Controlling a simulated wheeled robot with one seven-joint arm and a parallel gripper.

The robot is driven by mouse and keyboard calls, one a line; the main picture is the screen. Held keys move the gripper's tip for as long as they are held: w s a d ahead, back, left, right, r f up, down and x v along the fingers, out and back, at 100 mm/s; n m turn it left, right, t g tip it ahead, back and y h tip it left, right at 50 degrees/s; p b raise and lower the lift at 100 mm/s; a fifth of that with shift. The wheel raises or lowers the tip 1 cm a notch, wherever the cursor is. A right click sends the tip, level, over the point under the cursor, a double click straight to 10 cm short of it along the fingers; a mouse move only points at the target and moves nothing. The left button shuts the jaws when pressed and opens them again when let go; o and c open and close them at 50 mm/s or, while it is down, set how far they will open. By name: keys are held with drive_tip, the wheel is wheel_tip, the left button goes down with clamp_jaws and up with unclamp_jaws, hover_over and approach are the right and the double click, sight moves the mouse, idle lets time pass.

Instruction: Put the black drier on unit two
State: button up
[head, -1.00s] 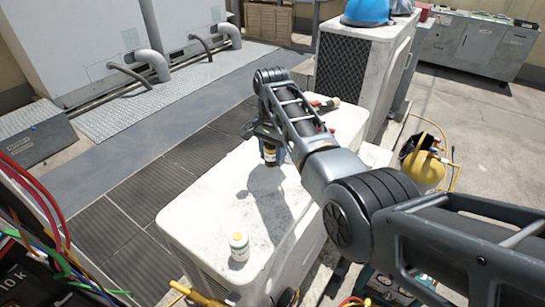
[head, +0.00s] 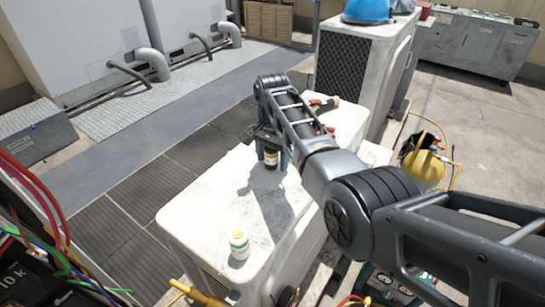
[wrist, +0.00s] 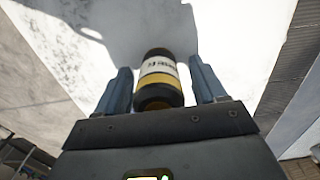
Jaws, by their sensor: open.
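The black drier (head: 271,159), a dark cylinder with a white and yellow label, stands on the white top of a condenser unit (head: 205,192). In the wrist view the drier (wrist: 159,80) is between my gripper's two fingers (wrist: 165,88), with a gap showing on each side. My gripper (head: 271,158) is open around it. I cannot tell which unit carries which number. A second, white and yellow-green container (head: 239,245) stands near the front corner of the same top.
Tools with red handles (head: 323,104) lie at the far end of the top. A taller condenser (head: 355,70) with a blue hard hat (head: 367,11) stands behind. A yellow tank (head: 423,165) stands to the right. The top between drier and white container is clear.

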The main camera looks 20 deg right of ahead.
wheel_tip(320, 180, up, 12)
drive_tip(key=shift+r, duration=0.15)
idle(0.4)
idle(1.3)
